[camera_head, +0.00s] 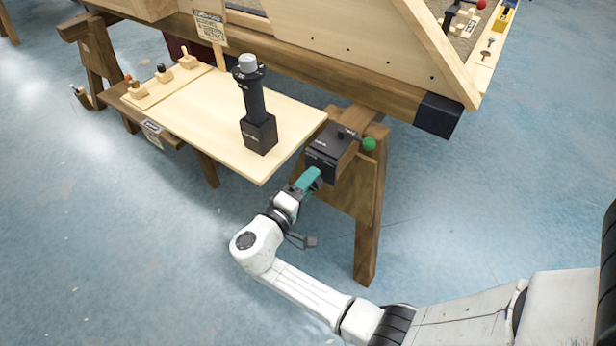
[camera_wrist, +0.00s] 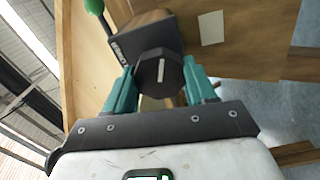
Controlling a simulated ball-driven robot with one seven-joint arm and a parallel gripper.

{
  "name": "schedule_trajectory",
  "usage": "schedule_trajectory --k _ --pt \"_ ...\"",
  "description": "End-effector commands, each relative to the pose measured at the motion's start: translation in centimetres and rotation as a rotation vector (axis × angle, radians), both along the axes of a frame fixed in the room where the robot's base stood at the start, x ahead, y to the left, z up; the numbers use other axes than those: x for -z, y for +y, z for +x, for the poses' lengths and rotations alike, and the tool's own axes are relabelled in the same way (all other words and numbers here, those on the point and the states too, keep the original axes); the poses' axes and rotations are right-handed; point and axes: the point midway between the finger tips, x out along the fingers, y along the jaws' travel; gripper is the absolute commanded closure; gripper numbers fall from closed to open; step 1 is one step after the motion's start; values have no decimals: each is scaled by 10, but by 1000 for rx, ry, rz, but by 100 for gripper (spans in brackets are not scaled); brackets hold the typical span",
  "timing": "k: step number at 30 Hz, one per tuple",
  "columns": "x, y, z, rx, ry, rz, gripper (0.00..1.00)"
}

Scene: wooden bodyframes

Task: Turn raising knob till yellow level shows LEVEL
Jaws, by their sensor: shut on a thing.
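The dark, faceted knob (camera_wrist: 160,72) sits on the front of a dark box (camera_wrist: 135,40) and carries a white line, tilted slightly from vertical in the wrist view. My gripper (camera_wrist: 160,78) has its teal fingers on either side of the knob, shut on it. In the head view my gripper (camera_head: 314,177) reaches the front of the same box (camera_head: 334,150), and its fingers hide the knob. A small yellow thing (camera_head: 504,18), perhaps the yellow level, is at the top right on the wooden frame. It is too small to read.
A lever with a green ball (camera_head: 369,144) sticks out beside the box. A black post device (camera_head: 259,133) stands on the light wooden shelf (camera_head: 200,125) to the left. A wooden trestle leg (camera_head: 368,225) is below right.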

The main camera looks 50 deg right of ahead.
Motion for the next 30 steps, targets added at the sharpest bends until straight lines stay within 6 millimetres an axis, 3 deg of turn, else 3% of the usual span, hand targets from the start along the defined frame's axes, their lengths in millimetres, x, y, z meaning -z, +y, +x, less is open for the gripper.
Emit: schedule_trajectory --k 15,30 --pt "-2 0 2 -5 422 -13 75" --pt "1 0 2 -6 564 -18 75"
